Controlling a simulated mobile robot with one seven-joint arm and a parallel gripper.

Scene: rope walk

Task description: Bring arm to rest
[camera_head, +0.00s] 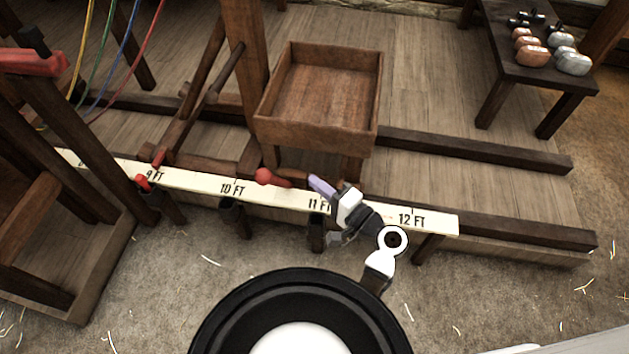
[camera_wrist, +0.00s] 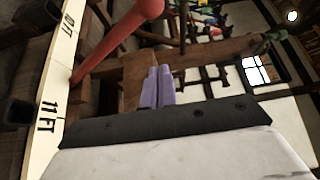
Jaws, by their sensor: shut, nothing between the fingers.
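My gripper (camera_head: 318,186) is out over the white measuring board (camera_head: 440,222), near its 11 FT mark in the head view. Its lilac fingers are together with nothing between them; they also show side by side in the wrist view (camera_wrist: 157,86). A red handle with a round knob (camera_head: 264,177) is just left of the fingertips in the head view. The red handle also shows at the top of the wrist view (camera_wrist: 118,38). I cannot tell whether the fingers touch it; a small gap seems to show.
An empty wooden tray (camera_head: 322,85) stands behind the board. A dark bench (camera_head: 500,65) at the upper right bears several copper and silver weights. Wooden posts and coloured ropes (camera_head: 125,40) are at the left. Open floor (camera_head: 520,290) lies at the lower right.

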